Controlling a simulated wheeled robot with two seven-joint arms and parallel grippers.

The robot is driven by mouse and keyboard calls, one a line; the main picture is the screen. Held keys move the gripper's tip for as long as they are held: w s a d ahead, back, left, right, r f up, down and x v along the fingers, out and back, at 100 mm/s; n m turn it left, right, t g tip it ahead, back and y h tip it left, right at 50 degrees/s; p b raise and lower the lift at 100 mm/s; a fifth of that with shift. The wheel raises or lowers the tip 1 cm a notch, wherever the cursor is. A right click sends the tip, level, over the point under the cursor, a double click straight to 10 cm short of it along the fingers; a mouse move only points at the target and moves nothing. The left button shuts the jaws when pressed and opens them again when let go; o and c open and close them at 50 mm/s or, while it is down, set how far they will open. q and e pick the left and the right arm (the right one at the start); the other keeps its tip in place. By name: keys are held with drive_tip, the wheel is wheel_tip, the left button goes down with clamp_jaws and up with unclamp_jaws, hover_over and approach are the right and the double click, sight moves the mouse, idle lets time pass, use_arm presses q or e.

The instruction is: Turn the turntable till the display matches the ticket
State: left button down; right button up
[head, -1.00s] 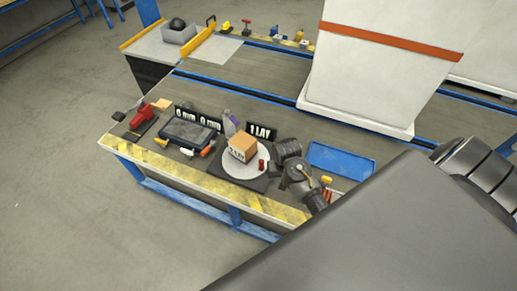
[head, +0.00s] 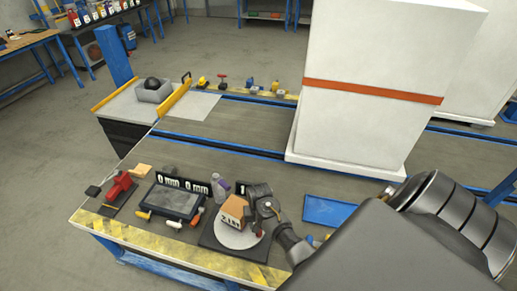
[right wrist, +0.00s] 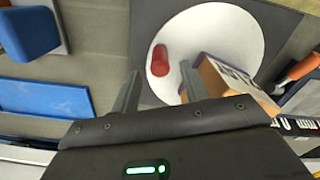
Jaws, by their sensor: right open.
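The turntable is a white disc (head: 228,238) on a dark square base near the table's front edge. An orange-brown box (head: 231,208) stands on it with black lettering on a white label, hard to read. A red peg (right wrist: 160,60) stands on the disc near its rim. My right gripper (right wrist: 159,82) is open above the turntable, the peg showing between its fingertips and the box beside the right finger. Black displays (head: 168,182) and (head: 197,187) read "0 mm"; a third display (head: 240,188) is mostly hidden by my right arm. I cannot identify a ticket. My left gripper is out of view.
A grey tray (head: 172,201) with small tools around it lies left of the turntable. A bottle (head: 219,187) stands close behind the box. A blue tray (head: 328,211) lies to the right. A large white block (head: 365,130) stands behind.

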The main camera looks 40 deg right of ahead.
wheel_tip(320, 180, down, 5)
drive_tip(key=shift+r, duration=0.1)
drive_tip(key=shift+f+b, duration=0.35)
drive_tip(key=shift+f, duration=0.45)
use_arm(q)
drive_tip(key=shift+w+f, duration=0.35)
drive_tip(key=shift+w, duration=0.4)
use_arm(e)
clamp_jaws()
